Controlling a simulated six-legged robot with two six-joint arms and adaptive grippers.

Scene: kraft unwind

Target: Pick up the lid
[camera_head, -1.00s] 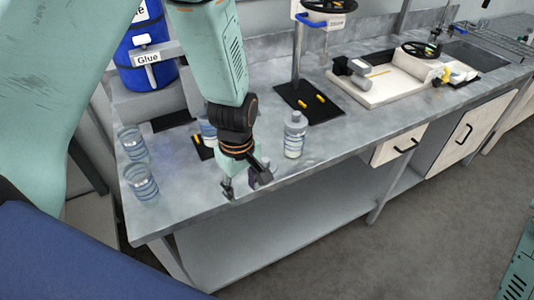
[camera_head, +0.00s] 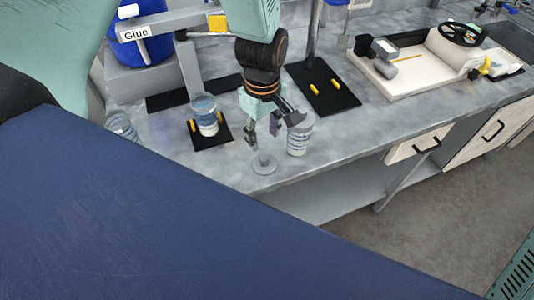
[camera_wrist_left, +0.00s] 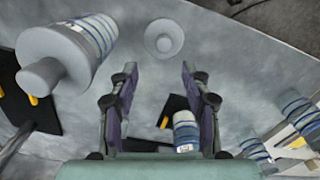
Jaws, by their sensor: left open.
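The lid (camera_head: 264,165) is a small grey disc with a raised knob, lying flat on the bench near its front edge. It also shows whole in the left wrist view (camera_wrist_left: 164,36), ahead of the fingertips. My left gripper (camera_head: 264,131) is open and empty, pointing down just above the lid and apart from it. My right gripper is not in view.
A banded clear jar (camera_head: 299,139) stands close right of the gripper; the wrist view shows a grey top on it (camera_wrist_left: 62,52). Another jar (camera_head: 205,118) stands on a small black pad with yellow pegs. A third jar (camera_head: 121,125) is partly hidden at left.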

